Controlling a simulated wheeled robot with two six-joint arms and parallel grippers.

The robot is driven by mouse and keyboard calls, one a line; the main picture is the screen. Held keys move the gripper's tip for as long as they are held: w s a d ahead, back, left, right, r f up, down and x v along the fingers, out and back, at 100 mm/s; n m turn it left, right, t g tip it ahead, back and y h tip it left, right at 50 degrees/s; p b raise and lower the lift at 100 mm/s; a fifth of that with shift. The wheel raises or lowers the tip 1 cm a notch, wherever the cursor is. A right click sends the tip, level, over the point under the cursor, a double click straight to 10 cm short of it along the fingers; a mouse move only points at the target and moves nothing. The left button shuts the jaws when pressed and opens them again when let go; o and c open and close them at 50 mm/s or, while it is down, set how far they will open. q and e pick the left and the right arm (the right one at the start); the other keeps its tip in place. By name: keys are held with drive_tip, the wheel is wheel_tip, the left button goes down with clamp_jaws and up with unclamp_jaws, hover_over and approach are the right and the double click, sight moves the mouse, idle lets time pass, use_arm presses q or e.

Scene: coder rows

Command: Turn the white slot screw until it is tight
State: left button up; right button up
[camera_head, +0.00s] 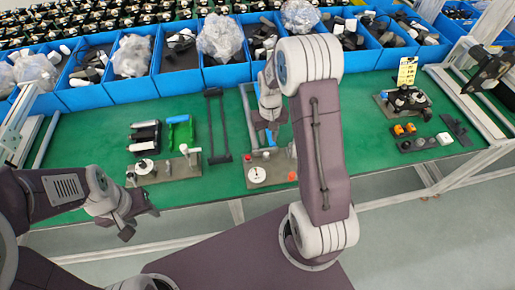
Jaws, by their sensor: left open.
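A small board (270,165) on the green bench carries a white round disc with a dark mark (257,175). A second board to the left (175,170) carries another white disc (144,166). I cannot tell for sure which is the white slot screw, and no slot is clear at this size. My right gripper (271,138) points down just above the back of the middle board, behind its disc; blue shows at it, and its jaws are too small to read. My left gripper (138,225) is open and empty in front of the bench's front edge, below the left board.
Blue bins (130,92) with bagged parts line the back of the bench. A black frame (218,125) and black and green parts lie at left. A black fixture (405,103) and small orange and white parts stand at right. Bare green mat (365,150) lies between.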

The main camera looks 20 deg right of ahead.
sight(266, 153)
drive_tip(key=f, duration=0.4)
drive_tip(key=a+f+p, duration=0.1)
drive_tip(key=f, duration=0.1)
drive_tip(key=shift+s, duration=0.25)
drive_tip(key=shift+w+d+f, duration=0.1)
drive_tip(key=shift+w+f, duration=0.05)
drive_tip(key=shift+f, duration=0.5)
drive_tip(key=shift+w+f, duration=0.1)
drive_tip(key=shift+f, duration=0.5)
drive_tip(key=shift+s+d+f, duration=0.2)
drive_tip(key=shift+d, duration=0.15)
drive_tip(key=shift+a, duration=0.25)
drive_tip(key=shift+c, duration=0.7)
drive_tip(key=shift+w, duration=0.15)
drive_tip(key=c, duration=0.5)
use_arm(q)
drive_tip(key=shift+a+r, duration=0.2)
drive_tip(key=shift+r, duration=0.35)
